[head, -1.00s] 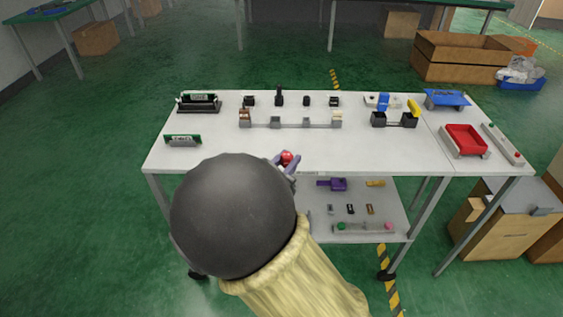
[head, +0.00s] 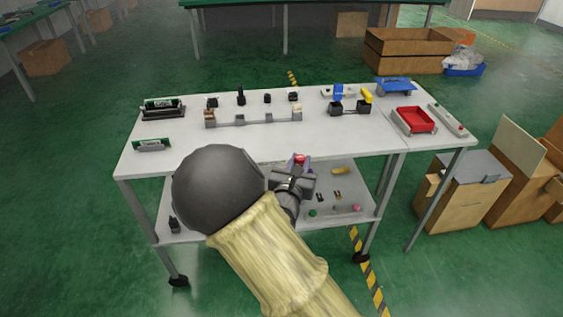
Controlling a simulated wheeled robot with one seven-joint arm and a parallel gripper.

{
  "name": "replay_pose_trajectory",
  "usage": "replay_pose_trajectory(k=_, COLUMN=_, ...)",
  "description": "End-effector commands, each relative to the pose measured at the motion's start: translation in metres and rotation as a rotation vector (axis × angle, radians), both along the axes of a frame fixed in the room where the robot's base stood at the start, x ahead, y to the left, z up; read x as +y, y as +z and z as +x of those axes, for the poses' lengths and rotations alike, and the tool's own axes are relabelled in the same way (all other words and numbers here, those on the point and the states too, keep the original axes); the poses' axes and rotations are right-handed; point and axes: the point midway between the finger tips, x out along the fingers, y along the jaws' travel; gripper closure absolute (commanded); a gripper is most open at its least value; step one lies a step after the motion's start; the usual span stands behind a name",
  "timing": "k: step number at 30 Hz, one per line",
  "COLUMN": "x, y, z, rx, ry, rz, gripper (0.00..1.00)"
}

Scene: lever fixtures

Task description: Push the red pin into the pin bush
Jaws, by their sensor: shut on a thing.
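My gripper (head: 299,166) is in the head view at the front edge of the white table (head: 200,152), fingers pointing away from me. It is shut on the red pin (head: 299,158), of which only a small rounded red part shows between the fingers. The rest of the pin is hidden. I cannot tell for sure which fixture is the pin bush. A grey rail (head: 253,119) with several small blocks lies across the table beyond my gripper, apart from it. Small black fixtures (head: 241,97) stand behind the rail.
A red tray (head: 415,121) and a long grey fixture (head: 446,119) are at the table's right. A green-board fixture (head: 152,145) stands at the left. The lower shelf (head: 205,228) holds small parts. The table's front middle is clear.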

Motion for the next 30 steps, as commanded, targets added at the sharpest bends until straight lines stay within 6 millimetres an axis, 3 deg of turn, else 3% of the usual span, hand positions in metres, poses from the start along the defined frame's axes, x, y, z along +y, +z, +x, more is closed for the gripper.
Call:
replay_pose_trajectory(k=6, x=-0.066, y=-0.039, z=0.019, rx=0.007, ry=0.047, rz=-0.016, gripper=0.99)
replay_pose_trajectory(k=15, x=-0.133, y=-0.09, z=0.02, rx=0.008, ry=0.14, rz=-0.011, gripper=0.99)
replay_pose_trajectory(k=21, x=-0.158, y=-0.112, z=0.015, rx=0.004, ry=0.184, rz=-0.005, gripper=0.99)
replay_pose_trajectory(k=30, x=-0.163, y=-0.116, z=0.013, rx=-0.002, ry=0.196, rz=0.001, gripper=0.99)
